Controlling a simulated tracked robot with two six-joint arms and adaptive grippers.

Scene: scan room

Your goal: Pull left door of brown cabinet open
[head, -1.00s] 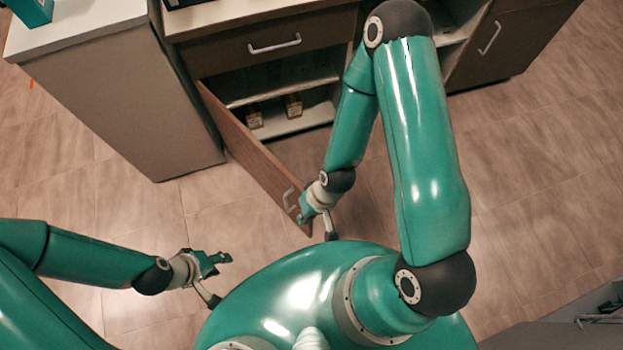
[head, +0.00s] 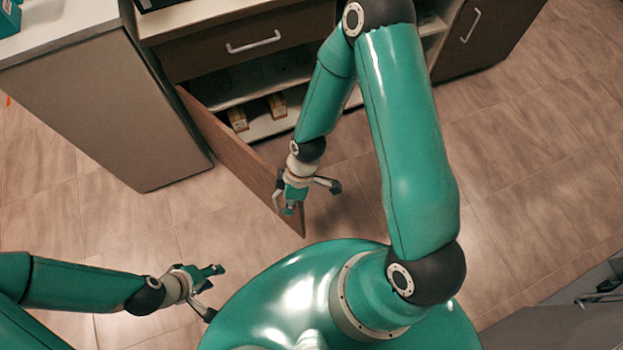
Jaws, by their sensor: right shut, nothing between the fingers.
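The brown cabinet (head: 205,58) stands at the top of the head view. Its left door (head: 228,145) is swung well out towards me, and the shelves behind it show. The door's free edge reaches near my base. The door handle is mostly hidden by my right gripper (head: 291,205). That gripper is shut and empty at the door's free end; whether it touches the door I cannot tell. My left gripper (head: 213,280) is low at the left, over the floor and apart from the door. Whether its fingers are open is unclear.
A drawer with a white handle (head: 253,43) is above the open compartment. Small boxes (head: 238,118) stand on the lower shelf. A grey side cabinet (head: 105,110) is left of the door. A closed right door (head: 480,30) is at top right.

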